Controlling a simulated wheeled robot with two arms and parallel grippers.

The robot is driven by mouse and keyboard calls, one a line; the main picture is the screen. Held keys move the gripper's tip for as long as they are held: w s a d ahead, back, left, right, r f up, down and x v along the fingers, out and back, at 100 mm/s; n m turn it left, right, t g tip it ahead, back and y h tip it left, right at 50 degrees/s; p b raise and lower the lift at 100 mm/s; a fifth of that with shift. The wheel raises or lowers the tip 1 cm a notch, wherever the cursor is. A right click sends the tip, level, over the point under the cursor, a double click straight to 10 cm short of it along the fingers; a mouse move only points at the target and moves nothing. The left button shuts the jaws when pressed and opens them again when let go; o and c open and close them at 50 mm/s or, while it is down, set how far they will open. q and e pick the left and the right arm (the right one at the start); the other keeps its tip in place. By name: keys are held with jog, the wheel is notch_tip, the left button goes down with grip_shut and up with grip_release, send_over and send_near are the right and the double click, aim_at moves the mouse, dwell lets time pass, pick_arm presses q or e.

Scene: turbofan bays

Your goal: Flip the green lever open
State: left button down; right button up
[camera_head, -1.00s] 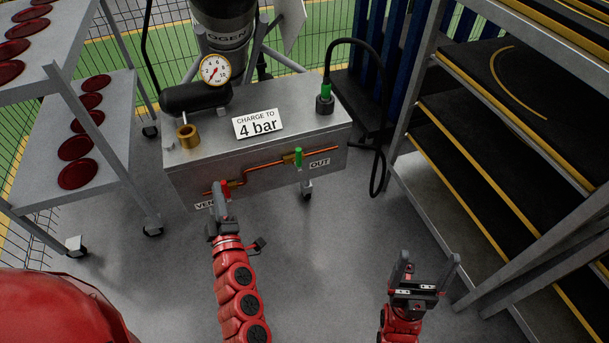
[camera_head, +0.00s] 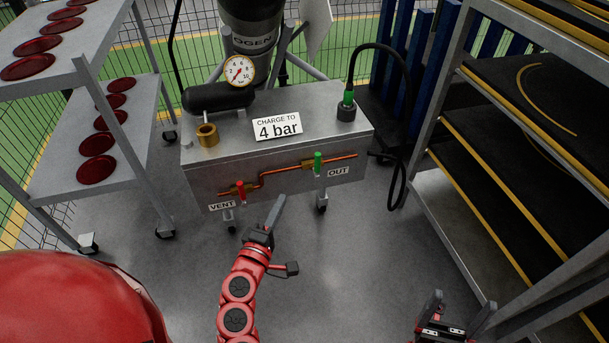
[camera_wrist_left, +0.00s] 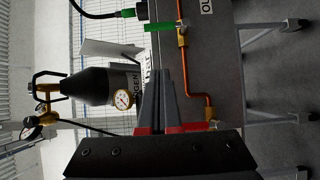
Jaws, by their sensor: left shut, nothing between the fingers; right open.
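The green lever (camera_head: 318,163) stands upright on the copper pipe at the front of the grey metal box (camera_head: 210,172), beside the OUT label (camera_head: 338,171). In the left wrist view, which is turned sideways, the green lever (camera_wrist_left: 160,27) shows near the top. My left gripper (camera_head: 278,203) is shut and empty, in front of the box, below and left of the green lever and apart from it. Its shut fingers (camera_wrist_left: 158,85) also show in the left wrist view. My right gripper (camera_head: 457,308) is open and empty at the lower right, far from the box.
A red lever (camera_head: 240,190) stands upright by the VENT label (camera_head: 222,206). A gauge (camera_head: 239,71), a brass cup (camera_head: 207,134) and a black hose (camera_head: 357,62) are on the box. Shelving (camera_head: 427,160) stands right, a trolley with red discs (camera_head: 140,140) left. Open floor lies in front.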

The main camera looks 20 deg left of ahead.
pick_arm(q)
jog(key=w+b, duration=0.1)
send_near(318, 162)
jog(key=w+a, duration=0.4)
jog(key=a, duration=0.1)
jog(key=w+d, duration=0.3)
jog(key=shift+d+f, duration=0.1)
jog(key=shift+f, duration=0.3)
jog(key=shift+r, duration=0.1)
